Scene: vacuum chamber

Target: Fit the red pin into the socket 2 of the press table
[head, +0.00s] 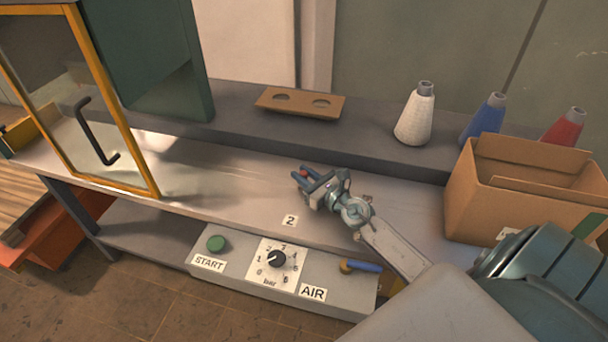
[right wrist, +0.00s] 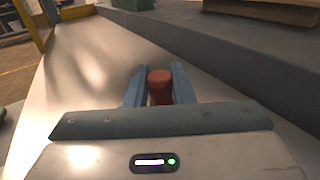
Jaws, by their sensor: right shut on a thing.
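My right gripper (head: 308,178) is over the grey press table (head: 240,180), with its blue fingers shut on the red pin (head: 304,173). In the right wrist view, the red pin (right wrist: 160,85) stands between the two fingers (right wrist: 159,88), its rounded top showing and its lower part hidden. A white label "2" (head: 289,221) is on the table's front part, left of and nearer than the gripper. I cannot make out a socket opening near the label. I cannot tell whether the pin touches the table. My left gripper is not in view.
A yellow-framed glass door (head: 150,140) stands open at the left. A brown board with two holes (head: 300,102) lies on the back ledge, with thread cones (head: 415,118) to its right. A cardboard box (head: 520,195) stands right of my arm. A control panel (head: 230,268) is below the front edge.

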